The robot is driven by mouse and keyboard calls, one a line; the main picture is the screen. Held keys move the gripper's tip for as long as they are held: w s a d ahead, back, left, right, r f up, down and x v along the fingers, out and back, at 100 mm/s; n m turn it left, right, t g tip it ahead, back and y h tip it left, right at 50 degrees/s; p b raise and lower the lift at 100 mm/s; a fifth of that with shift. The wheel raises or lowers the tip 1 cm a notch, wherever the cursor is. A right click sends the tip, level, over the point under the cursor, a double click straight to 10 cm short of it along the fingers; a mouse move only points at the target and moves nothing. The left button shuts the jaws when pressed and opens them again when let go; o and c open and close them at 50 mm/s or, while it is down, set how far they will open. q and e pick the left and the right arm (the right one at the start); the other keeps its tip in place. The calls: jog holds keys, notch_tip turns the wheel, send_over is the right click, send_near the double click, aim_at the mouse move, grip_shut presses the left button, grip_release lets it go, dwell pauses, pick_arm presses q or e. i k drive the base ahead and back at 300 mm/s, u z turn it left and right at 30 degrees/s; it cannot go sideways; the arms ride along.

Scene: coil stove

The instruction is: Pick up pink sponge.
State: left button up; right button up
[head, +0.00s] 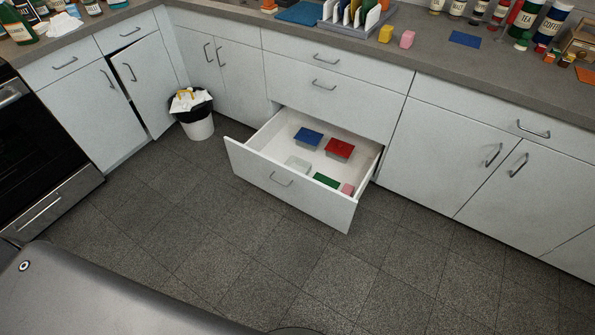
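A small pink block that looks like the pink sponge (407,39) stands on the grey countertop (350,50) at the upper right of the middle in the head view. A yellow block (385,34) is just left of it, with a small gap. Another small pink item (347,188) lies in the open drawer (283,190), at its front right corner; it is too small to tell what it is. Neither of my grippers is in view.
The pulled-out drawer sticks out below the counter and holds blue (309,137), red (339,149) and green (326,180) lidded containers. A rack (354,20) and a blue cloth (465,39) flank the blocks. A bin (196,119) stands at left. The floor in front is clear.

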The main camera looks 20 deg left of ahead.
aim_at(348, 190)
jog(key=z, duration=1)
jog(key=i, duration=0.95)
jog(key=u, duration=2.2)
